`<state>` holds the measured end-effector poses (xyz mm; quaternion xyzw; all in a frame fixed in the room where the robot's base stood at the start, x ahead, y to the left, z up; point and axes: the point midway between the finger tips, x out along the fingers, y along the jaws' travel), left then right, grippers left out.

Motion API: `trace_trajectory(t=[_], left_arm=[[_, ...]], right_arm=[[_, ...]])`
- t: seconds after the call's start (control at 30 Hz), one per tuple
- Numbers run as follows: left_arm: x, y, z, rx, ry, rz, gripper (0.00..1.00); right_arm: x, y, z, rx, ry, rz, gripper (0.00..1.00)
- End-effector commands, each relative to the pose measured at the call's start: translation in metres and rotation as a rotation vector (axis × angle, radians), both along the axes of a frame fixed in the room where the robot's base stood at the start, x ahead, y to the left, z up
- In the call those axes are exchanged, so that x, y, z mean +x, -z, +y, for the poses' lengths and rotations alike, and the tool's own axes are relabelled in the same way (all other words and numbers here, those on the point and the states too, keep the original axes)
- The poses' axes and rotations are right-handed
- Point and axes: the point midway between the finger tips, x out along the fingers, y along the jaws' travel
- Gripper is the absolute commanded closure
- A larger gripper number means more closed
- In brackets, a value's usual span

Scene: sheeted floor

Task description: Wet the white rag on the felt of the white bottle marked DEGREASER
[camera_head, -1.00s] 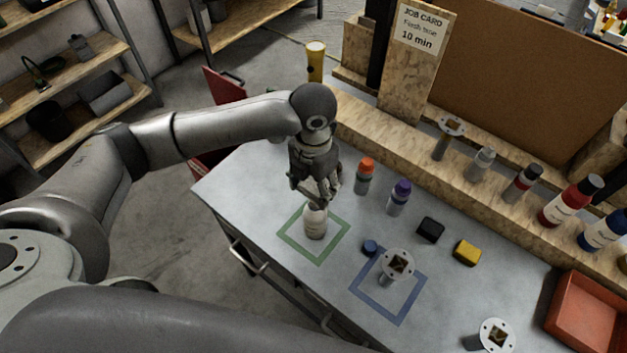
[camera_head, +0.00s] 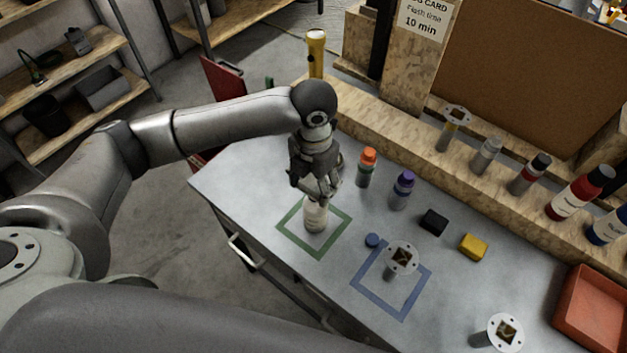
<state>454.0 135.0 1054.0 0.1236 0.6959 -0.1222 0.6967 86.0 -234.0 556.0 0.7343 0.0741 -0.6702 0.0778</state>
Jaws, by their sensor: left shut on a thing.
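The white bottle (camera_head: 316,216) stands upright inside the green square outline (camera_head: 294,238) on the grey bench; its label is too small to read. My left gripper (camera_head: 323,191) points down at the bottle's top, shut on a small pale thing that seems to be the white rag. The fingers hide most of the rag and the bottle's top, so I cannot tell whether rag and felt touch. My right gripper is not in view.
An orange-capped bottle (camera_head: 366,169) and a purple-capped bottle (camera_head: 402,190) stand close to the right. A red tray (camera_head: 590,318) sits at the right edge.

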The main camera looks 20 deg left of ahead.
Motion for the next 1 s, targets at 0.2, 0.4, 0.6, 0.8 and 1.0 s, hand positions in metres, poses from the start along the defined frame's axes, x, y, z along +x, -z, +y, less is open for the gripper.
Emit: trace_trajectory(t=[0.2, 0.4, 0.6, 0.8, 1.0], left_arm=[[0.0001, 0.0016, 0.0001, 0.000, 0.000, 0.000, 0.59], [0.0002, 0.0041, 0.0000, 0.000, 0.000, 0.000, 0.59], [0.0002, 0.0065, 0.0000, 0.000, 0.000, 0.000, 0.59], [0.0002, 0.0089, 0.0000, 0.000, 0.000, 0.000, 0.59], [0.0001, 0.0098, 0.0001, 0.000, 0.000, 0.000, 0.59]], right_arm=[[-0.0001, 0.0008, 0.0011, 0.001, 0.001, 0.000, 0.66], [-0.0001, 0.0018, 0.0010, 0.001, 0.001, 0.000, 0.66], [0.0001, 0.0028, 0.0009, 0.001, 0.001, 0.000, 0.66], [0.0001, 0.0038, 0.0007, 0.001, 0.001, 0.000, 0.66], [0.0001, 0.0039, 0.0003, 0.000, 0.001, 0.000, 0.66]])
